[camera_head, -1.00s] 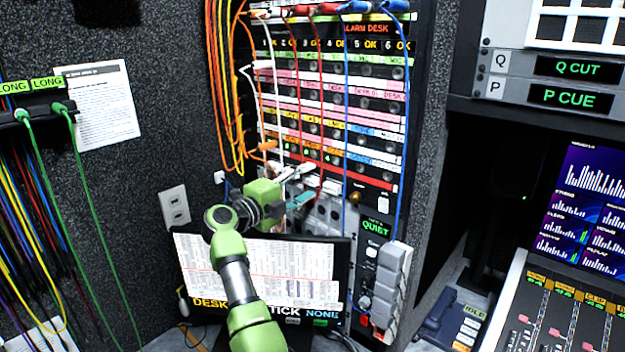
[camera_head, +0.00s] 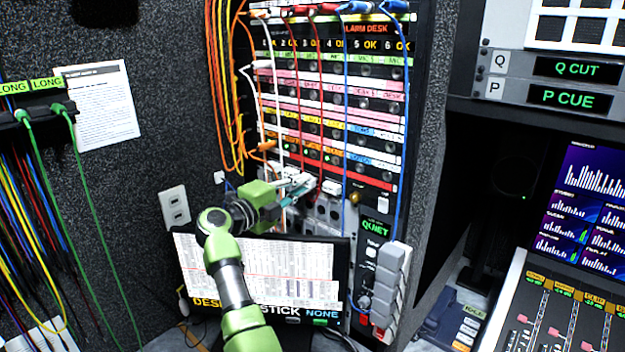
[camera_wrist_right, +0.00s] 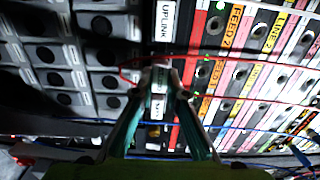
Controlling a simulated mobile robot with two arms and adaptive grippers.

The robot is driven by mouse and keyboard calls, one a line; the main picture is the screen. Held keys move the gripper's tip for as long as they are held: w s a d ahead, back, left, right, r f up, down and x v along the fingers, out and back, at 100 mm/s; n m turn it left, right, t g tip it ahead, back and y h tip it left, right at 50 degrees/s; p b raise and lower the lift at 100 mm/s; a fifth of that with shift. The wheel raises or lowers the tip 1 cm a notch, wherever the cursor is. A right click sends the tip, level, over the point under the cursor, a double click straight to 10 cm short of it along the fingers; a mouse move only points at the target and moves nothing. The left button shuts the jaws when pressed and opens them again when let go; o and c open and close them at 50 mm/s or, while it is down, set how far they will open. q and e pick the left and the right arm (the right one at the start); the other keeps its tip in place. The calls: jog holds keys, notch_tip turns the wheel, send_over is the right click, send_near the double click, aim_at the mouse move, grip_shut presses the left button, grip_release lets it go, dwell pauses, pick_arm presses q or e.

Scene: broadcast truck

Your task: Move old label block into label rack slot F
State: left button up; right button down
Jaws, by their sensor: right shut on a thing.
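My right gripper (camera_head: 297,189) reaches up in front of the lower part of the tall equipment rack, above the monitor. In the right wrist view its two teal fingers (camera_wrist_right: 160,82) converge and are shut on a small pale block (camera_wrist_right: 159,77), which I take to be the old label block. Most of the block is hidden between the fingertips. White label pieces (camera_head: 300,183) show close by the fingertips in the head view. Slot letters are not readable, so I cannot tell which slot is F. My left gripper is not in view.
The rack face (camera_head: 335,110) has coloured strips and hanging red, white and blue cables close to the gripper. Grey modules (camera_wrist_right: 60,75) and an UPLINK label (camera_wrist_right: 167,20) show in the wrist view. A monitor (camera_head: 265,265) stands below the gripper; a grey block stack (camera_head: 391,280) is right of it.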

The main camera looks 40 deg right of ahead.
jog(key=shift+s+a, duration=0.2)
jog(key=shift+a, duration=2.15)
jog(key=shift+a, duration=0.15)
jog(key=a, duration=0.2)
jog(key=shift+s+a, duration=0.1)
jog(key=shift+a, duration=0.25)
